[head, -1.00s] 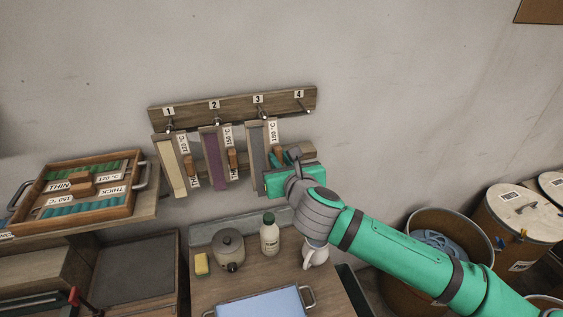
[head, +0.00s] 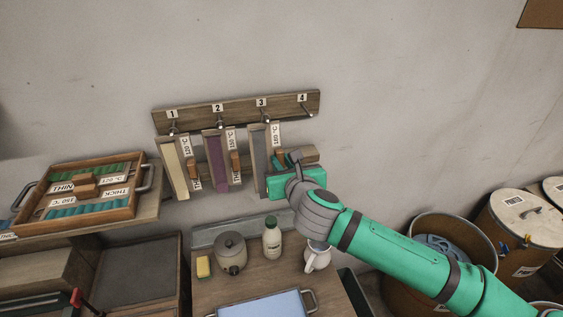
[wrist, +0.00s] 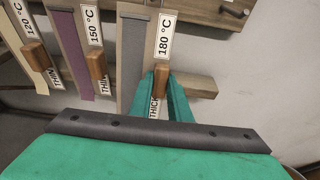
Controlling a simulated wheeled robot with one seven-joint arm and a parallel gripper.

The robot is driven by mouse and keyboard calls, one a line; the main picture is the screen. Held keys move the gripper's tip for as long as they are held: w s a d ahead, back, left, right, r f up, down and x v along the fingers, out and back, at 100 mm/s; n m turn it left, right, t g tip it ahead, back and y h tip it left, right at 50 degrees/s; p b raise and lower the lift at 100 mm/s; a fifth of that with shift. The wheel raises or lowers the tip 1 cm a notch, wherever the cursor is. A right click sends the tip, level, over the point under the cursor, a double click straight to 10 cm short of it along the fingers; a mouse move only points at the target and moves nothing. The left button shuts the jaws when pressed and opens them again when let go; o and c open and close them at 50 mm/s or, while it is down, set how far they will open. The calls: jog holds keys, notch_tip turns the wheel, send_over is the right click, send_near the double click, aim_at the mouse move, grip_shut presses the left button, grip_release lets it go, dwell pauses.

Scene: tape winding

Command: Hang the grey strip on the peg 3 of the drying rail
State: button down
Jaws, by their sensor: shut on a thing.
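The grey strip (head: 259,158) hangs on a wooden holder under peg 3 (head: 265,115) of the drying rail (head: 238,111). Its top end is at or just below the peg; I cannot tell whether it is seated. The wrist view shows the grey strip (wrist: 133,55) beside a "180 °C" label and a wooden handle block (wrist: 160,75). My gripper (wrist: 164,95) is shut on this block, its green fingers on either side. In the head view my gripper (head: 284,160) is at the holder's right side, below pegs 3 and 4.
A cream strip (head: 173,168) hangs at peg 1 and a purple strip (head: 216,160) at peg 2, close on the left. Peg 4 (head: 308,110) is bare. A bottle (head: 272,238), a pot (head: 230,250) and a white jug (head: 317,257) stand on the bench below.

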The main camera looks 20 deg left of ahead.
jog(key=c, duration=1.6)
grip_release()
jog(key=shift+o, duration=0.2)
jog(key=v, duration=1.1)
